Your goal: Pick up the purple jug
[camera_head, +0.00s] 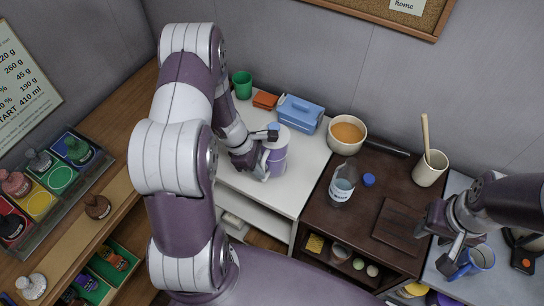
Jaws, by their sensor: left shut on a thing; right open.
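The purple jug (278,155) is a pale lavender vessel near the right edge of the white counter (300,191). My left gripper (267,151) is shut on its left side; the fingers hide part of it. The jug looks upright. I cannot tell whether its base touches the counter. My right gripper (448,245) is open and empty at the right, close to a blue mug (481,257) on the grey surface.
Behind the jug are a blue box (301,113), an orange block (265,100) and a green cup (242,84). A pan (347,134), a bottle (342,185), a blue cap (369,180) and a board (397,226) occupy the dark counter. A cream crock (430,169) holds a wooden utensil.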

